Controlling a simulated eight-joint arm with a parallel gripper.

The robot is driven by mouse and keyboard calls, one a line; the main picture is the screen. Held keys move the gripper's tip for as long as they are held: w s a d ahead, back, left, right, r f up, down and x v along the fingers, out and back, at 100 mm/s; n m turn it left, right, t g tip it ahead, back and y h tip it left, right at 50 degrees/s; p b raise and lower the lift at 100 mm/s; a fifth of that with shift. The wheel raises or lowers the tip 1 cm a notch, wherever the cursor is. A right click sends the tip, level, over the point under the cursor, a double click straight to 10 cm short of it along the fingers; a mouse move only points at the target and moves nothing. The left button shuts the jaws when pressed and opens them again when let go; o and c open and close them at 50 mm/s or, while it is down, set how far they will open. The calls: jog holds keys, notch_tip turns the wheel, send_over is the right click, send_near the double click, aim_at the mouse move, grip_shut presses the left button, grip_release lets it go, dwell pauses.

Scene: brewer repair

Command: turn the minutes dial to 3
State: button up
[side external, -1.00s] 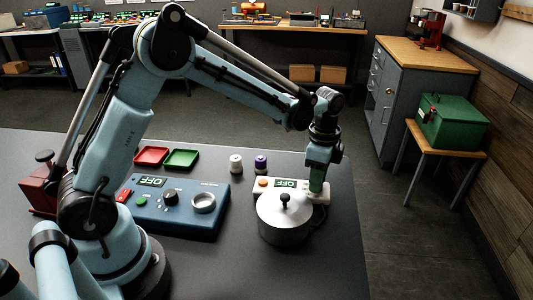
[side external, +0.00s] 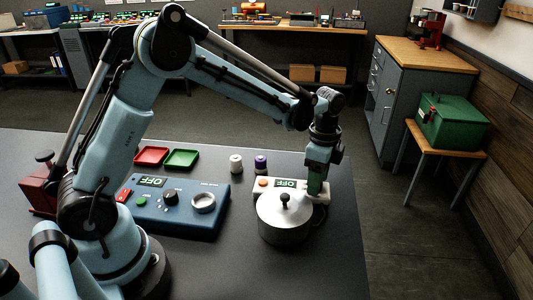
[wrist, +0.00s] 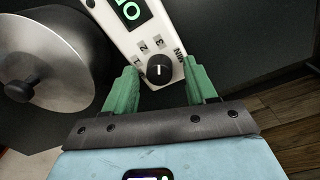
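The minutes dial (wrist: 160,70) is a black knob with a white mark, on a white timer unit (wrist: 118,22) printed 1, 2, 3 and MIN. In the wrist view its mark points up the picture, roughly toward the 3; the exact alignment is hard to tell. My gripper (wrist: 160,67) has its two green fingers apart, one on each side of the knob, with visible gaps. In the side external view my gripper (side external: 315,184) points down over the right end of the unit (side external: 262,183) and hides the dial. The unit's display (side external: 285,183) reads OFF.
A lidded metal pot (side external: 284,220) stands directly in front of the unit. A blue control box (side external: 180,207) with a knob is to the left. Red and green trays (side external: 181,158) and two small spools (side external: 236,164) lie behind. The table's right edge is close.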

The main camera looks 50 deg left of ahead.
jog(key=shift+r, duration=0.1)
notch_tip(320, 180, up, 12)
jog(key=shift+w, duration=0.25)
jog(key=shift+a, duration=0.1)
dwell(0.4)
